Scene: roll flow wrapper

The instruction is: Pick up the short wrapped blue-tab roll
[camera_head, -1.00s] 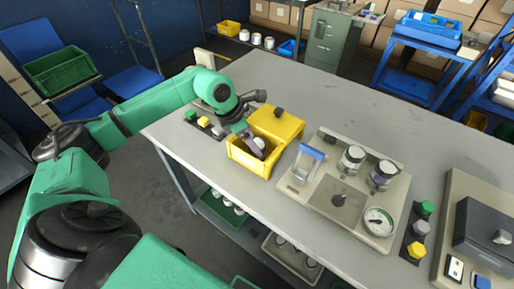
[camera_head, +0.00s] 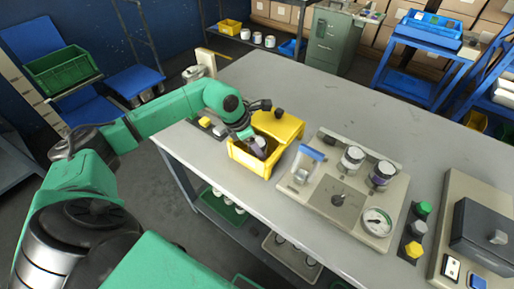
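My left gripper (camera_head: 256,149) reaches down into the front part of the yellow box (camera_head: 248,165). A pale and purple roll-like piece (camera_head: 262,147) shows right at its fingers, inside the box. The fingers are small and partly hidden, so I cannot tell whether they are shut on it. Two upright rolls with pale tops stand on the beige machine: one (camera_head: 352,158) on the left and one with a purple side (camera_head: 383,173) on the right. I cannot make out a blue tab on any roll. My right gripper is not in view.
The box has a yellow lid part with a black knob (camera_head: 278,113) behind the gripper. The table's back area (camera_head: 340,105) is clear.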

